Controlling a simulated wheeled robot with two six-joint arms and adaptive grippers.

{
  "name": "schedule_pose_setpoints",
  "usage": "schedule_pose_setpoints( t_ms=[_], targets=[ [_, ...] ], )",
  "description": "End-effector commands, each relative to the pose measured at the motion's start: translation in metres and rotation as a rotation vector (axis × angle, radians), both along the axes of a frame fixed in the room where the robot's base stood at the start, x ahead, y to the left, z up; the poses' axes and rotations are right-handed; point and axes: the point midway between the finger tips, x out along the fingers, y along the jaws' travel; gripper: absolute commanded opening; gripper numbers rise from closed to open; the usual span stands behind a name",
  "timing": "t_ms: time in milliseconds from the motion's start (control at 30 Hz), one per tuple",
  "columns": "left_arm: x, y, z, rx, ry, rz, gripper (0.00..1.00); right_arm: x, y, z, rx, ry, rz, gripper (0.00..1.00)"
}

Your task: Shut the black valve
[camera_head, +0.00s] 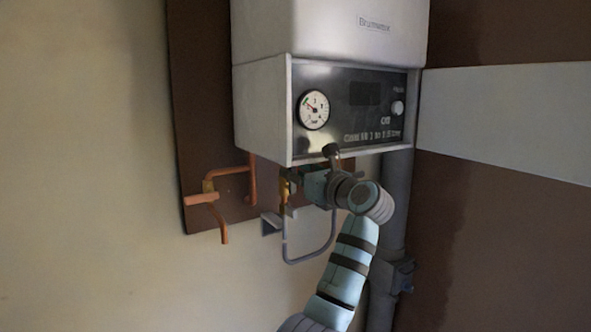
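My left gripper (330,166) is up under the front lower edge of the white boiler (265,100), beside the pipes. It is seen from behind, mostly covered by my own wrist, and a small dark part of it shows against the boiler's bottom edge. Its fingers are not clear enough to tell open from shut. I cannot make out the black valve; the area under the boiler around my gripper is dark and partly hidden by my arm. A brass fitting (285,192) shows just left of the gripper. My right gripper is not in view.
A round pressure gauge (313,109) and a white knob (397,108) sit on the boiler's black panel. A grey looped hose (300,260) hangs below. Copper pipes (215,195) stick out at left. A thick grey pipe (393,215) runs down at right. The left wall is clear.

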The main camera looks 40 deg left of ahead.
Motion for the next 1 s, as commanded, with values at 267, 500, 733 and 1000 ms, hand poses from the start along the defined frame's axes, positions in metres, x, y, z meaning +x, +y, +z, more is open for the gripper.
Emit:
schedule_pose_setpoints(
  t_ms=[267, 500, 733, 1000],
  targets=[
    [0.0, 0.0, 0.0, 0.0, 0.001, 0.0, 0.0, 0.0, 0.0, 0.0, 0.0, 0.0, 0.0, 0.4],
    [-0.01, 0.003, -0.013, -0.067, -0.235, 0.001, 0.0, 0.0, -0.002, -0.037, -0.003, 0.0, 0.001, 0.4],
    [-0.028, 0.008, -0.015, -0.2, -0.666, 0.002, 0.0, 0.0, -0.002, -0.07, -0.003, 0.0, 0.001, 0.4],
    [-0.029, 0.009, -0.019, -0.225, -0.744, 0.002, 0.0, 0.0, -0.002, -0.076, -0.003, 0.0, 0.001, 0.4]
  ],
)
